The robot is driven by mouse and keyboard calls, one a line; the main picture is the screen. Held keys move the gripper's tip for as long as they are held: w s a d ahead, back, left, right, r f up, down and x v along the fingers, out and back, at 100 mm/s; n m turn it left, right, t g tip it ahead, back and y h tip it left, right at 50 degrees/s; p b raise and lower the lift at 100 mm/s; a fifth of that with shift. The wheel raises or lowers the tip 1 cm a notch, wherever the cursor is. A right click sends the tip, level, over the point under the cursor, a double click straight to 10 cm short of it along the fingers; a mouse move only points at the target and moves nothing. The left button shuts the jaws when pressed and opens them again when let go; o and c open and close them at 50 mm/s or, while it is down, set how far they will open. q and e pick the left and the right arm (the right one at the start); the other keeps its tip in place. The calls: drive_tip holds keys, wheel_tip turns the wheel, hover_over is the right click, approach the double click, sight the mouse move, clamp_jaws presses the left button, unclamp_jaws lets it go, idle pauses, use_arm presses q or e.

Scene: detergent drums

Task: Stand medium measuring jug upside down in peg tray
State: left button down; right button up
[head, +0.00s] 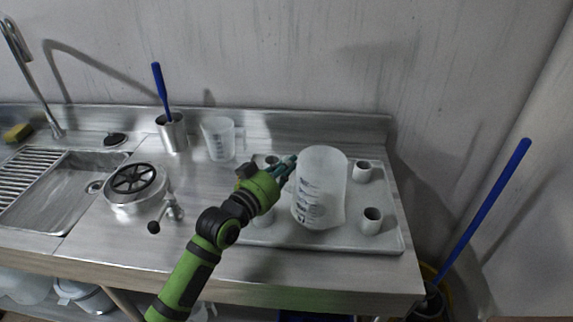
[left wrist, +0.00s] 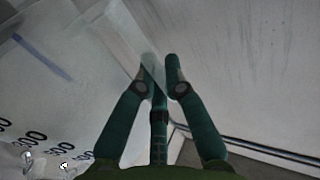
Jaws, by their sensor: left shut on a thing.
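The translucent measuring jug (head: 323,175) is upside down over the peg tray (head: 290,235), its closed base up and its wider mouth down. Whether its rim touches the tray is unclear. My left gripper (head: 289,165) is at the jug's left side, shut on it, apparently at the handle. In the left wrist view the fingers (left wrist: 160,75) close on a clear strip, with the jug's printed scale (left wrist: 22,140) at the left. Pegs (head: 362,171) and (head: 371,220) stand free at the right; others are partly hidden by my arm. My right gripper is out of view.
A smaller jug (head: 219,139) stands upright behind, beside a metal cup (head: 173,132) with a blue-handled brush. The sink (head: 65,185) is further left. A blue pole (head: 485,215) leans at the right.

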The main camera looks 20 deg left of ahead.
use_arm(q)
drive_tip(key=c, duration=1.2)
unclamp_jaws()
drive_tip(key=shift+c, duration=0.2)
drive_tip(key=shift+s, duration=0.25)
drive_tip(key=v, duration=1.1)
drive_tip(key=shift+s, duration=0.3)
drive_tip(key=shift+a, duration=0.1)
